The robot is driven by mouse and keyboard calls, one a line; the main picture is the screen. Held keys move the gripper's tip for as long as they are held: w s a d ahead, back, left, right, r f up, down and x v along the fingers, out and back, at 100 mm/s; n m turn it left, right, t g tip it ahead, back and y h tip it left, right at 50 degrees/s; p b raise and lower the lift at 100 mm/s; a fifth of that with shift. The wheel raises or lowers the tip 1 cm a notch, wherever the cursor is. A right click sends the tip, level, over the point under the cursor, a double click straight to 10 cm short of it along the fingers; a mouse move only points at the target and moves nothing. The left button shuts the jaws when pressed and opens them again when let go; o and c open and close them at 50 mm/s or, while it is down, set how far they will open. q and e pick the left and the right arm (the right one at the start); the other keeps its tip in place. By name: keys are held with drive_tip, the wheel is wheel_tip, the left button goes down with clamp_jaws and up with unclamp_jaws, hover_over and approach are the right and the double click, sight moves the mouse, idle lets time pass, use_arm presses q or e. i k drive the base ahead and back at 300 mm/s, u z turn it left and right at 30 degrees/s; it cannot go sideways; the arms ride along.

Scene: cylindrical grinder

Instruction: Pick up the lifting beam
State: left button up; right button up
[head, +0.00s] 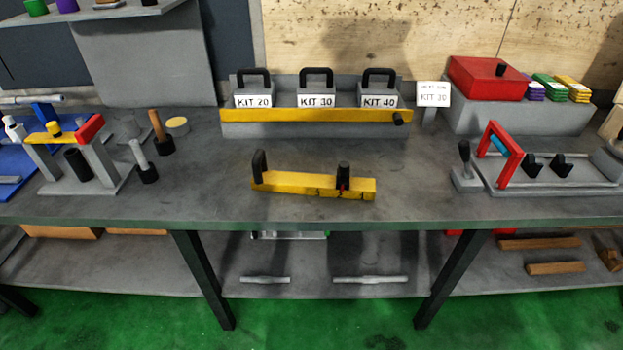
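The lifting beam looks to be the yellow bar (312,186) lying on the grey bench top near its front middle. It runs left to right. A black upright handle (259,166) stands at its left end. A second black upright post (343,175) with a small red mark stands right of its middle. Dark marks show along the bar's front face on the right. Nothing is touching the bar from above. Neither of my grippers is in the head view.
Behind the bar, a grey rack with a yellow front rail (316,116) holds three labelled kit blocks. A grey stand (80,165) with cylinders is at left. A grey fixture with a red frame (500,155) is at right. Bench space around the bar is clear.

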sight(263, 180)
drive_tip(key=k, duration=0.5)
drive_tip(key=u, duration=0.55)
drive_tip(key=i, duration=1.05)
drive_tip(key=z, duration=0.6)
